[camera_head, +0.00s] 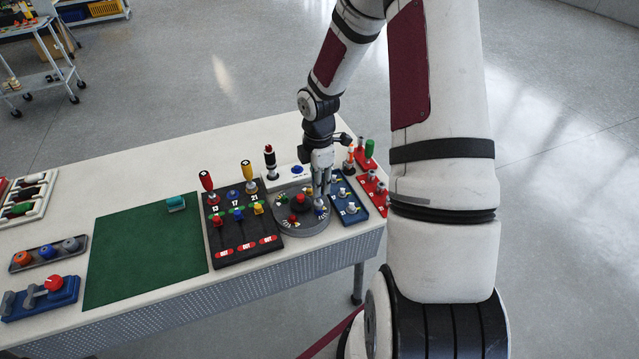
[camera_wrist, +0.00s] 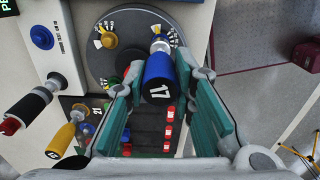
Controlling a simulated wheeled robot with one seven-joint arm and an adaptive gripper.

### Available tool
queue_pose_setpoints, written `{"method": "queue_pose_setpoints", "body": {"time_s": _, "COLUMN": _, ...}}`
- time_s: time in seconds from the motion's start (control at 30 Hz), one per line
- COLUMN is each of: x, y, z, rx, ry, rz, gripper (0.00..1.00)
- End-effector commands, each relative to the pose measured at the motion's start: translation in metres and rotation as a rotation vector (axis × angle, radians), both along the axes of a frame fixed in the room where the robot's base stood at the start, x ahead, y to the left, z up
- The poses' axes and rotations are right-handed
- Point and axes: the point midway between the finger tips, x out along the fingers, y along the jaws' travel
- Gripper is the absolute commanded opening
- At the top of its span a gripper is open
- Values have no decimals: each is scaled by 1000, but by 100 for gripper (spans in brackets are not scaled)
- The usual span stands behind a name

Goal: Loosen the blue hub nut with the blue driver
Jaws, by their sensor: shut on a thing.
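The blue driver, marked 17, shows in the wrist view (camera_wrist: 158,72) between my gripper's fingers, its silver tip pointing at the edge of the round grey hub (camera_wrist: 128,22). My gripper (camera_wrist: 165,88) is shut on its handle. In the head view my gripper (camera_head: 322,165) is above the right part of the hub (camera_head: 290,226). The tip meets or nearly meets a fastener there; the driver's end hides it, so I cannot tell whether it is seated on the blue hub nut. A yellow-brass nut (camera_wrist: 109,40) is on the hub in the wrist view.
Left of the hub, a black rack (camera_head: 238,240) holds a red driver (camera_head: 206,182) and a yellow driver (camera_head: 247,171). A white block with a blue button (camera_head: 297,169) stands behind the hub. Blue (camera_head: 352,206) and red boards stand close at right. A green mat (camera_head: 145,255) is mostly clear.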

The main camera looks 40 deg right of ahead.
Motion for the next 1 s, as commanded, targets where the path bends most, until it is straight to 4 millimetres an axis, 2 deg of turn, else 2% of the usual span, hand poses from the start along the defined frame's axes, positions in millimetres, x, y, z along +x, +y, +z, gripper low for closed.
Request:
{"method": "queue_pose_setpoints", "body": {"time_s": 0.57, "x": 0, "y": 0, "z": 14, "rx": 0, "ry": -1, "rz": 1, "gripper": 0}}
{"method": "queue_pose_setpoints", "body": {"time_s": 1.0, "x": -1, "y": 0, "z": 44, "rx": 0, "ry": -1, "rz": 1, "gripper": 0}}
